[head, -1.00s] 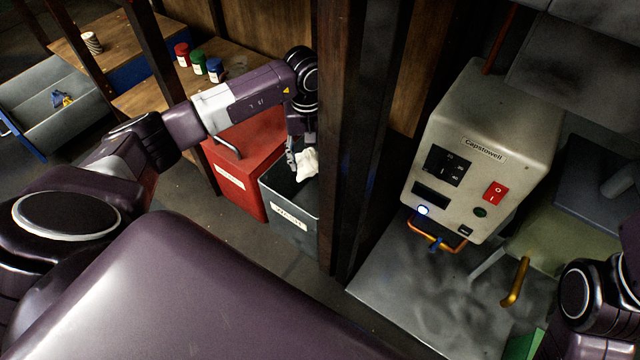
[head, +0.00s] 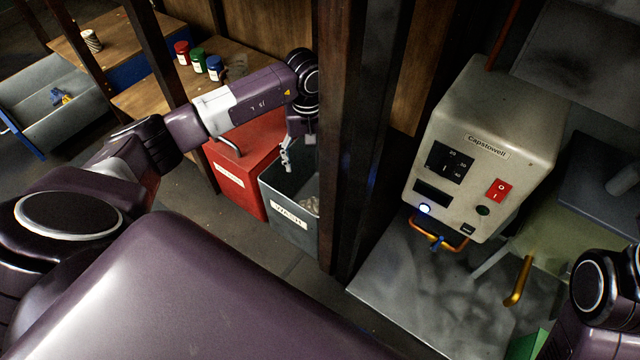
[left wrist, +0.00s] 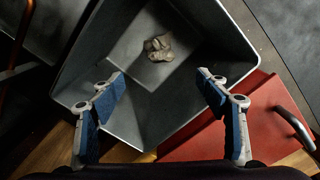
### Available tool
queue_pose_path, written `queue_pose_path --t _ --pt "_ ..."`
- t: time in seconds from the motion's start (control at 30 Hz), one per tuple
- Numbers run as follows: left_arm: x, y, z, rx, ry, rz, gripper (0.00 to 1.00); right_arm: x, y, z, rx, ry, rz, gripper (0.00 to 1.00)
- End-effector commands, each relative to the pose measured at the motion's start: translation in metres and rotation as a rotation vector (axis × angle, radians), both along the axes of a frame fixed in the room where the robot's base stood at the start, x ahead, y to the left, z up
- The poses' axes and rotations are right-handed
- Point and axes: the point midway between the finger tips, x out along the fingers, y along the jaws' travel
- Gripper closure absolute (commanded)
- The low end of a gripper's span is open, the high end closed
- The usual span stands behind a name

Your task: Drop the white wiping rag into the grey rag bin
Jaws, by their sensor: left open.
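The white wiping rag (left wrist: 157,47) lies crumpled on the floor of the grey rag bin (left wrist: 228,47) in the left wrist view. In the head view the bin (head: 290,224) stands beside a dark post, and a pale part of the rag (head: 311,204) shows inside it. My left gripper (left wrist: 162,84) is above the bin with its fingers spread and nothing between them. In the head view the left gripper (head: 287,160) hangs over the bin's back edge. My right gripper does not show; only part of the right arm is at the right edge.
A red bin (head: 245,165) with a handle stands next to the grey bin. A dark post (head: 345,150) rises close on the bin's right. A beige machine (head: 480,150) stands farther right. Red, green and blue jars (head: 198,62) stand on a wooden bench behind.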

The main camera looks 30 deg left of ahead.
Motion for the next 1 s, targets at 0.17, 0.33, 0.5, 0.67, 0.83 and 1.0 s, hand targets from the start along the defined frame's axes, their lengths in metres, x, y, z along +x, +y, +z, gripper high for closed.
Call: queue_pose_path --t 0.17,0.33,0.5,0.67,0.83,1.0 --pt "0.002 0.001 0.02 0.002 -0.005 0.001 0.31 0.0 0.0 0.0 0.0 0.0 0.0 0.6" --pt "0.002 0.001 0.056 0.002 -0.007 0.0 0.31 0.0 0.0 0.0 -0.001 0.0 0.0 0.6" --pt "0.001 0.001 0.09 0.002 -0.004 0.0 0.31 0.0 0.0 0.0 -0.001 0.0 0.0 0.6" --pt "0.001 0.0 0.111 0.0 -0.003 0.0 0.31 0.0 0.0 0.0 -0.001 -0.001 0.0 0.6" --pt "0.0 0.0 0.119 0.001 0.0 0.0 0.31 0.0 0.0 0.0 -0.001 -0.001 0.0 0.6" --pt "0.0 0.0 0.119 0.0 0.0 0.0 0.31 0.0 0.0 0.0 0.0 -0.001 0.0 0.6"
